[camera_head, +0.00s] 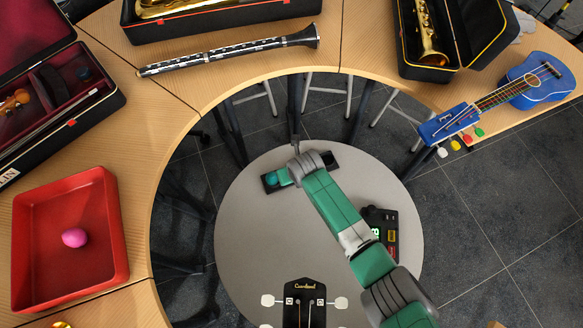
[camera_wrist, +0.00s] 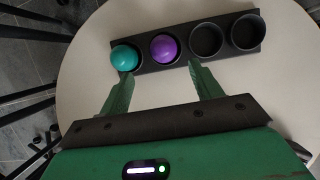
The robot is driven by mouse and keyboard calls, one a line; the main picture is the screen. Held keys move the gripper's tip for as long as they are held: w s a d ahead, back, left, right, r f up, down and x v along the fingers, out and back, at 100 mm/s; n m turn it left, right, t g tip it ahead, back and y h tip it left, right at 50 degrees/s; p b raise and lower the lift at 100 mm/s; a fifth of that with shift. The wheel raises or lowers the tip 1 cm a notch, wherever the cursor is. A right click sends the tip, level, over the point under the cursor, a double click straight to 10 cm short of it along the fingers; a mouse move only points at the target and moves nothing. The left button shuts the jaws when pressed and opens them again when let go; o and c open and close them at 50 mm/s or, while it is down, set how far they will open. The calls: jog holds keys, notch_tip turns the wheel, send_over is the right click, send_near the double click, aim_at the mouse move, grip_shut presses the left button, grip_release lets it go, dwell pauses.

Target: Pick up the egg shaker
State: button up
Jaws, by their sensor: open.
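A black holder (camera_wrist: 184,48) with a row of round cups stands on the round table. A teal egg shaker (camera_wrist: 124,57) sits in its leftmost cup and a purple egg shaker (camera_wrist: 164,47) in the cup beside it. The other two cups look empty. My gripper (camera_wrist: 160,80) is open and empty, its fingers pointing at the holder's near side, below the two eggs in the wrist view. In the head view my gripper (camera_head: 286,177) hangs over the holder (camera_head: 329,161); the teal egg (camera_head: 271,178) shows and the purple one is hidden. A pink egg shaker (camera_head: 74,237) lies in a red tray (camera_head: 116,215).
The round table (camera_head: 250,230) also bears a small black device (camera_head: 380,218) right of my arm and a guitar headstock (camera_head: 305,290) at the front. A curved wooden table holds a clarinet (camera_head: 230,49), a blue ukulele (camera_head: 530,83) and open instrument cases. The round table's left side is clear.

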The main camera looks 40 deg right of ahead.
jog(key=shift+w+d+f, duration=0.1)
jog(key=shift+w+f, duration=0.1)
jog(key=shift+f, duration=0.25)
jog(key=b+x, duration=0.3)
jog(key=d+b+x, duration=0.1)
jog(key=b+x, duration=0.1)
jog(key=shift+w+r, duration=0.1)
jog(key=shift+w, duration=0.2)
grip_shut()
